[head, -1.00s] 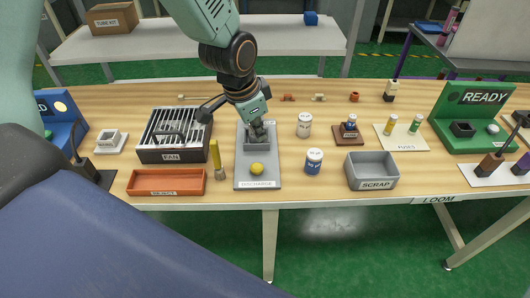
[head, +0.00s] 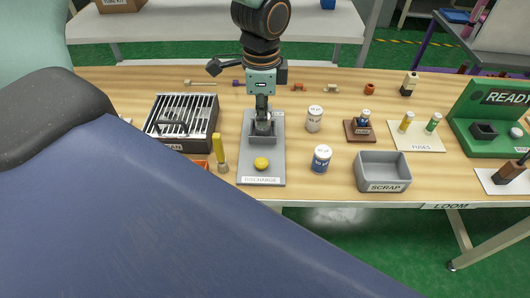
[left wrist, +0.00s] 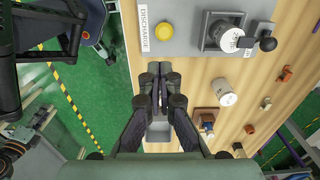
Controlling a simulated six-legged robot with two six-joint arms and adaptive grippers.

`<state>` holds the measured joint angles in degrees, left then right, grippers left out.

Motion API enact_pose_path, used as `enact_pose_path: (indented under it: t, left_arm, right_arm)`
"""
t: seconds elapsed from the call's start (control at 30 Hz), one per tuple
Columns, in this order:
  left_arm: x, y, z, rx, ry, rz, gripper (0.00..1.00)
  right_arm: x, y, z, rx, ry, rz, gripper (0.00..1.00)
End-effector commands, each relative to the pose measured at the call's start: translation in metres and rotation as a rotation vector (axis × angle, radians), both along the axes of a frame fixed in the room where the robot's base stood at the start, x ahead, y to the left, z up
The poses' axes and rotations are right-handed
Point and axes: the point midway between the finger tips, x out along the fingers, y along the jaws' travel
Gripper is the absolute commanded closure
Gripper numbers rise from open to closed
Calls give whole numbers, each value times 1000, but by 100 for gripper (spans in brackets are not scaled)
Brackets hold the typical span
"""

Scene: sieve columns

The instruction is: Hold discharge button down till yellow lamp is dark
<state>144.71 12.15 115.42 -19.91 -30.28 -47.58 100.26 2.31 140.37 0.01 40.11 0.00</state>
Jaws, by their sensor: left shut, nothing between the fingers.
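The grey discharge plate (head: 249,168) lies on the table with its DISCHARGE label at the front. A yellow dome (head: 261,163) sits near that label and also shows in the left wrist view (left wrist: 164,31); whether it is lit or is the button or the lamp I cannot tell. Behind it is a grey holder (head: 263,139) with a pale can (left wrist: 229,40) in it. My right gripper is not in view.
My own body covers the lower left.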

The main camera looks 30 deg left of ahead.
Motion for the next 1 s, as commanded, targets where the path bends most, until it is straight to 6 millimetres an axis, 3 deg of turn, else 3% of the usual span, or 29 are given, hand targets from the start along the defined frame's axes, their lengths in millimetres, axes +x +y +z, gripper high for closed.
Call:
enact_pose_path:
  t: [0.47,1.0]
  left_arm:
    - [2,-1,-7,1,0,-11,100]
    - [3,-1,-102,1,2,-11,100]
  right_arm:
    - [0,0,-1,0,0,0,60]
    - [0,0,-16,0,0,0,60]
